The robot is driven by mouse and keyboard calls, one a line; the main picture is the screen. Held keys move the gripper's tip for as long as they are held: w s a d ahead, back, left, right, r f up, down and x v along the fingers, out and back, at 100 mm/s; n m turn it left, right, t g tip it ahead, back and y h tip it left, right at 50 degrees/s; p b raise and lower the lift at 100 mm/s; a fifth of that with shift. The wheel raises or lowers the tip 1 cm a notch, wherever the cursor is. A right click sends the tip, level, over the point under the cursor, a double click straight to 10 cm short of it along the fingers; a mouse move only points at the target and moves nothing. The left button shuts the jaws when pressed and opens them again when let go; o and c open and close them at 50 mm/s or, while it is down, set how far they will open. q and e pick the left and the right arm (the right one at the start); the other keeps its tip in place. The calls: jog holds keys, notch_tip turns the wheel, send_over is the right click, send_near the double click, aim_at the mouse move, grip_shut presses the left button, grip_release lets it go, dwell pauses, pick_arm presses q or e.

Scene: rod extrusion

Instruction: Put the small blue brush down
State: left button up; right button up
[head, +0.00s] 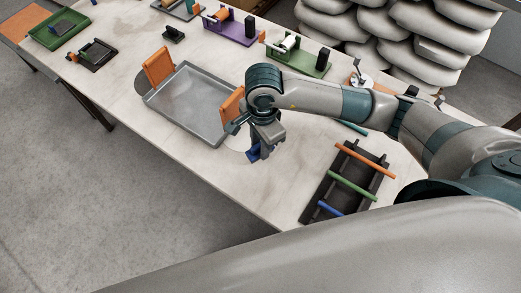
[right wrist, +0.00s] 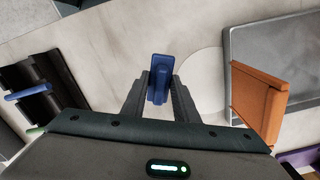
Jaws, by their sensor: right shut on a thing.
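The small blue brush (head: 252,154) is in my right gripper (head: 258,148), low over the pale table, close to its front edge. In the right wrist view the brush (right wrist: 160,76) sits between the two dark fingers (right wrist: 159,88), which are shut on it. I cannot tell whether the brush touches the table. The gripper hides part of it in the head view. My left gripper does not show.
A grey metal tray (head: 195,107) with orange handles is left of the gripper. A black rack (head: 345,185) with orange, green and blue rods is to the right. A pale round patch (right wrist: 200,80) lies beside the brush. Bare table (head: 225,180) lies in front.

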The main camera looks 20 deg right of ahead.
notch_tip(320, 180, down, 3)
jog(key=shift+r+p, duration=0.15)
jog(key=shift+p, duration=0.6)
jog(key=shift+f, duration=0.5)
jog(key=shift+f, duration=0.2)
jog(key=o, duration=1.1)
jog(key=shift+r, duration=0.2)
jog(key=shift+r, duration=0.1)
